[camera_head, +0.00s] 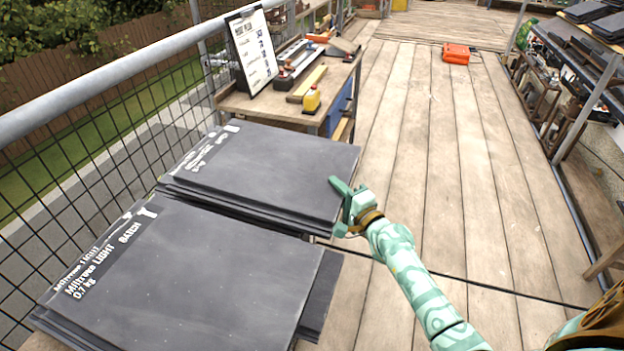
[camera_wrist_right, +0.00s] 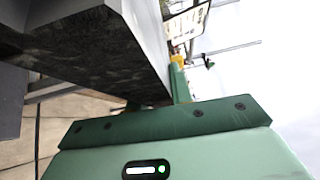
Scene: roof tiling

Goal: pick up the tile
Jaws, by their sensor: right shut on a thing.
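Dark grey tiles lie in two stacks at the left in the head view. The far stack's top tile (camera_head: 265,170) has white lettering on its left edge. The near stack's top tile (camera_head: 190,275) is printed with larger lettering. My right gripper (camera_head: 341,205) is at the right edge of the far stack, with one finger above the top tile. In the right wrist view, a dark tile (camera_wrist_right: 95,50) fills the upper left and reaches between the green fingers. The right gripper is shut on this tile's edge. My left gripper is not in view.
A workbench (camera_head: 265,105) with a sign board (camera_head: 252,52), a yellow tool (camera_head: 312,99) and other tools stands behind the stacks. A mesh railing (camera_head: 100,155) runs along the left. An orange case (camera_head: 456,53) lies on the plank floor (camera_head: 440,150), which is mostly clear.

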